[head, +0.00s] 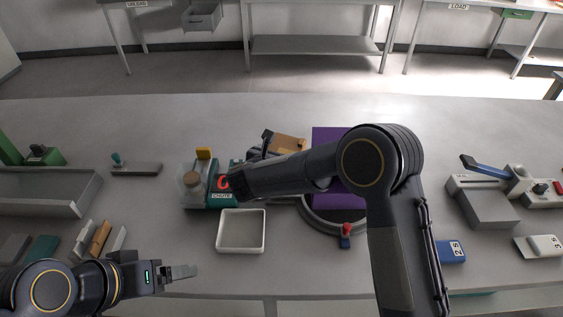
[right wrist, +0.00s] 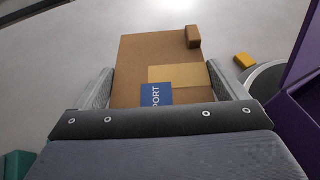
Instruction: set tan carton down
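The tan carton (head: 289,143) is at the middle of the bench in the head view, partly hidden by my right arm. In the right wrist view the carton (right wrist: 135,62) lies between my two right fingers (right wrist: 160,90), which press against its sides. It has a paler tape patch and a blue label reading "PORT". My right gripper (head: 268,145) is shut on the carton; whether the carton touches the bench is unclear. My left gripper (head: 182,272) is low at the left, apart from any object; its finger gap does not show.
A purple box (head: 328,138) stands right of the carton on a round grey turntable (head: 320,217). A yellow block (right wrist: 243,60) lies near the turntable. The bench behind the carton is clear.

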